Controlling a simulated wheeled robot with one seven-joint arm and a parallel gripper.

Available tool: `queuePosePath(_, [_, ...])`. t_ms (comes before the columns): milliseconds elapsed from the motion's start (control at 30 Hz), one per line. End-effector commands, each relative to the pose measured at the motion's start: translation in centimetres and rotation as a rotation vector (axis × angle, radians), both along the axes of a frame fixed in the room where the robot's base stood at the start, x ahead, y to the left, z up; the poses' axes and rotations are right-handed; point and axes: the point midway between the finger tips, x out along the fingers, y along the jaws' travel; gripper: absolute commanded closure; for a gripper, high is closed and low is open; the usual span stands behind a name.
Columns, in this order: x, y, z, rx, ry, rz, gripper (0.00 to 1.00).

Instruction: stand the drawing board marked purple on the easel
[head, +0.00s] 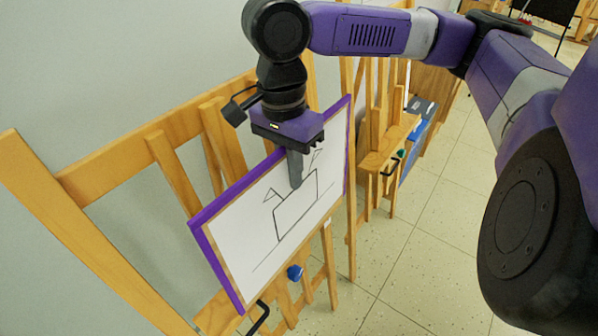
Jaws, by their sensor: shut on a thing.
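The drawing board (240,238) has purple edges and a white sheet with a simple line drawing. It is tilted in front of a wooden easel (150,165). My gripper (294,170) comes down over the board's top edge and is shut on it. One dark finger lies over the front of the sheet; the other is hidden behind the board. The board's lower left corner is close to the easel's wooden ledge (215,315). I cannot tell whether the lower edge touches that ledge.
A blue knob (294,272) and a black handle (260,317) show below the board. A second wooden easel (385,145) stands behind to the right, near a blue object (414,145). A grey wall is behind.

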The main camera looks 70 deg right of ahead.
Motion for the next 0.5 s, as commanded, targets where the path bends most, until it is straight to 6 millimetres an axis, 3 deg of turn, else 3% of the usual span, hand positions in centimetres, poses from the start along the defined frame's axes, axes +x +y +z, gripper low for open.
queuePosePath(500, [3.2,-0.9,-1.8,-0.001,0.000,0.000,1.00])
